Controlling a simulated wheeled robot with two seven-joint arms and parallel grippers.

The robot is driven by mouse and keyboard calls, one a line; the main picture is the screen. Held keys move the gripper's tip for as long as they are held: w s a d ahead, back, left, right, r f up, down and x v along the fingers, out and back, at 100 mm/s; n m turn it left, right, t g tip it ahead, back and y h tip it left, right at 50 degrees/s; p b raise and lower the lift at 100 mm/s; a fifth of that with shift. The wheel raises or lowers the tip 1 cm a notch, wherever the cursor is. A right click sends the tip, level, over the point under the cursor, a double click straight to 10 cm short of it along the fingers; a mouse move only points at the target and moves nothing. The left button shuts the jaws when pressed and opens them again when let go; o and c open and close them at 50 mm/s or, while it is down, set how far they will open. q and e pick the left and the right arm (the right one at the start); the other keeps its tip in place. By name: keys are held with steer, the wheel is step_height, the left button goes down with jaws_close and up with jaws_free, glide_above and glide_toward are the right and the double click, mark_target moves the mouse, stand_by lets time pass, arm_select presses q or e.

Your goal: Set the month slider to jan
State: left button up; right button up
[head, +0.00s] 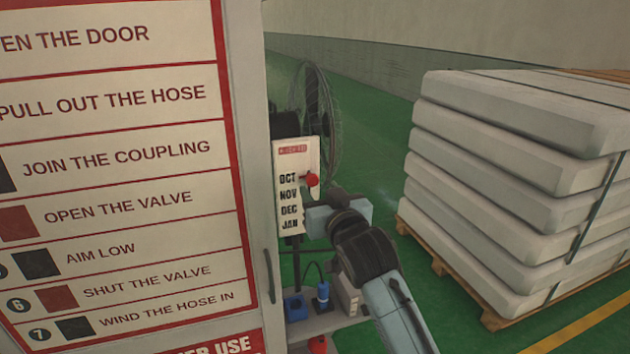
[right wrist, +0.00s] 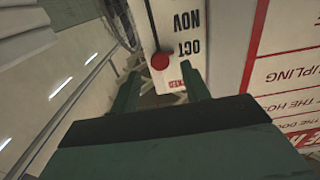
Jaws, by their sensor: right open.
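The month slider panel (head: 296,190) is a narrow white upright board listing OCT, NOV, DEC and JAN from top to bottom. Its red round knob (head: 312,180) is beside OCT, at the right edge. My right gripper (head: 320,212) is just below the knob in the head view, close to the panel's lower right side; its fingertips are hard to make out there. In the right wrist view its two fingers (right wrist: 158,75) are open and apart, with the red knob (right wrist: 160,62) showing between their tips. I cannot tell whether they touch it. My left gripper is out of view.
A large white instruction board (head: 120,150) with a red border fills the left. A fan (head: 315,110) stands behind the panel. A shelf below holds blue items (head: 322,296). Stacked mattresses (head: 520,170) sit on a pallet at right. Green floor is open between.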

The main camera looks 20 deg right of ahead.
mark_target(314, 183)
steer(key=shift+w, duration=2)
steer(key=shift+f, duration=0.1)
jaws_close()
